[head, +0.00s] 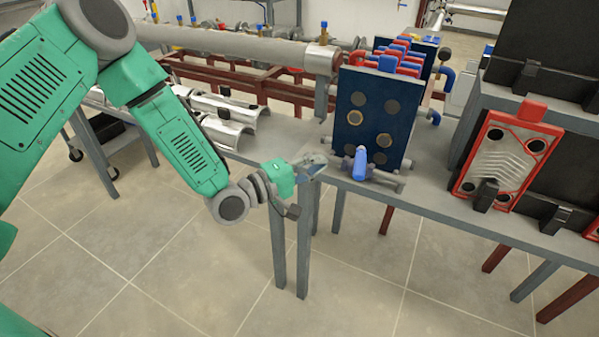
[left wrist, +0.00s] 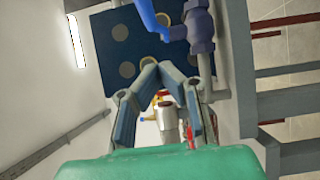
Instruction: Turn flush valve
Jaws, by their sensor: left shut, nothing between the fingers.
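My left gripper (head: 318,160) is just left of the valve in the head view, apart from the handle. Its fingers (left wrist: 158,68) come together at the tips, with nothing between them. My right gripper is not in view.
The exchanger stands on a grey bench (head: 432,190). A red-framed plate (head: 507,157) leans against black blocks at the right. A thick grey pipe (head: 230,44) runs behind my left arm. Curved silver covers (head: 232,127) lie left of the gripper. The floor in front is clear.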

